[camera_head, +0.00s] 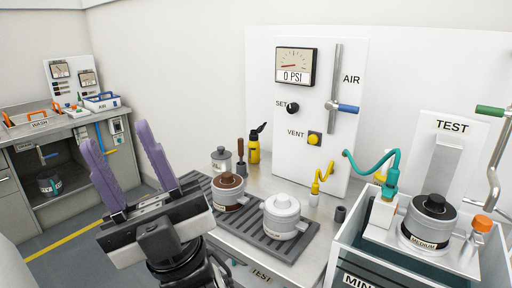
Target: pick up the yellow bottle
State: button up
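The yellow bottle (254,149) has a black spray-like top and stands upright at the back of the bench, close to the white panel. My gripper (122,144) is in the left part of the view, in front of and to the left of the bottle. Its two purple fingers point up and are spread apart, with nothing between them. A clear gap separates the gripper from the bottle. The bottle's lower edge is close behind a dark holder with a brown-handled tool (241,161).
A dark ribbed tray (243,223) holds a brown-lidded pot (228,190) and a white pot (282,216). A smaller grey pot (221,159) stands behind. The gauge panel (345,70) rises at the back.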

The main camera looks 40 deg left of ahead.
aim_at(254, 149)
jog(key=j+u, duration=0.4)
jog(key=i+j+u, duration=0.2)
jog(key=j+u, duration=0.15)
jog(key=i+j+u, duration=0.2)
jog(key=j+u, duration=0.2)
jog(key=i+j+u, duration=0.2)
jog(key=j+u, duration=0.15)
jog(key=i+j+u, duration=0.25)
jog(key=u, duration=0.15)
jog(key=i+j+u, duration=0.15)
jog(key=i+u, duration=0.2)
jog(key=i+j+u, duration=0.15)
jog(key=i, duration=0.4)
jog(key=i+j+u, duration=0.2)
jog(key=i, duration=0.3)
jog(key=i+z, duration=0.45)
jog(key=i+j+z, duration=0.1)
jog(key=i+z, duration=0.6)
jog(key=z, duration=0.2)
jog(key=i+j+z, duration=0.1)
jog(key=z, duration=0.3)
jog(key=i+j+z, duration=0.15)
jog(key=z, duration=0.25)
jog(key=i+j+z, duration=0.1)
jog(key=z, duration=0.3)
jog(key=i+j+z, duration=0.15)
jog(key=z, duration=0.25)
jog(key=i+j+z, duration=0.15)
jog(key=z, duration=0.3)
